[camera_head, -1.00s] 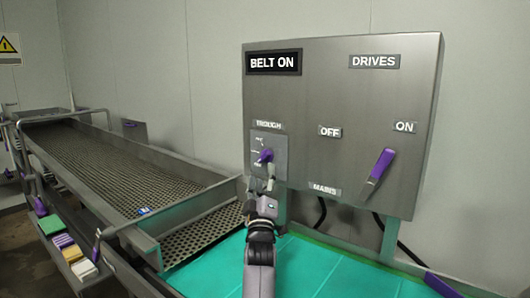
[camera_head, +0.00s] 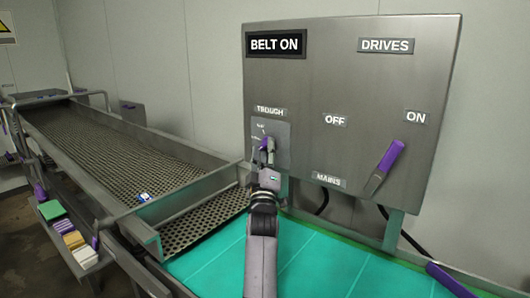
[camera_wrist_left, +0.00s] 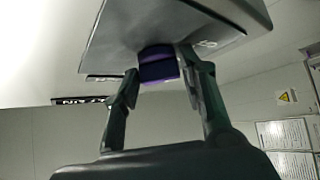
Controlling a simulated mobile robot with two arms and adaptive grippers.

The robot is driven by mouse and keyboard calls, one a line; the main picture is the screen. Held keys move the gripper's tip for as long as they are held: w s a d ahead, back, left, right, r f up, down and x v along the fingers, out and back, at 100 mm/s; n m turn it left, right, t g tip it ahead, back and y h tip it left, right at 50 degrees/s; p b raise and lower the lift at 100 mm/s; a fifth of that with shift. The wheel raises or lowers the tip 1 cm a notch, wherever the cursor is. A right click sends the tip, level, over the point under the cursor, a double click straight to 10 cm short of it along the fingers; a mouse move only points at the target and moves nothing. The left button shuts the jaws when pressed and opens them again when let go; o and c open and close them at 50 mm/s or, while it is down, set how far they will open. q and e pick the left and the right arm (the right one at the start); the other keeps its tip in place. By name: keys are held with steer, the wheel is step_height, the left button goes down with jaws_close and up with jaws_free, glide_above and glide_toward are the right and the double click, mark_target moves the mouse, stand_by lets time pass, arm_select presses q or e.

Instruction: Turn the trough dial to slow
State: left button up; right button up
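The trough dial (camera_head: 264,143) is a small purple knob on a light plate under the TROUGH label, at the lower left of the grey control box (camera_head: 330,75). My left gripper (camera_head: 267,153) is at the dial, in front of it and partly covering it. In the left wrist view the purple knob (camera_wrist_left: 158,66) sits between my two fingertips (camera_wrist_left: 158,76), which lie close along both its sides. The gripper looks shut on it. The small marks on the dial plate are too small to read. My right gripper is not in view.
The purple-handled mains lever (camera_head: 384,168) on the right of the box points towards ON. A lit sign (camera_head: 276,43) reads BELT ON. A perforated trough (camera_head: 115,165) runs off to the left. A green belt (camera_head: 315,265) lies below the box.

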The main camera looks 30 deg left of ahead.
arm_select(q)
steer(key=c, duration=0.4)
steer(key=shift+c, duration=1.4)
steer(key=shift+a+f+m+t+h+b, duration=0.1)
steer(key=shift+f+m+t+h+b, duration=0.25)
steer(key=shift+m+t+b, duration=0.4)
steer(key=m+t+h+b, duration=0.1)
steer(key=m+h+b, duration=0.1)
steer(key=m+h, duration=0.3)
steer(key=m+t+h+b, duration=0.2)
steer(key=m+h+b, duration=0.1)
steer(key=m+h, duration=0.2)
steer(key=a+m+t+h+b, duration=0.1)
steer(key=m+h+b, duration=0.2)
steer(key=m+h, duration=0.2)
steer(key=shift+w+m+t+h, duration=0.1)
steer(key=shift+m+t+h, duration=0.2)
steer(key=shift+m, duration=1.15)
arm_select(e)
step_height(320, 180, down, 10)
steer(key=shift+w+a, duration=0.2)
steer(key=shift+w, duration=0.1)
arm_select(q)
steer(key=shift+m, duration=0.4)
steer(key=shift+h, duration=0.35)
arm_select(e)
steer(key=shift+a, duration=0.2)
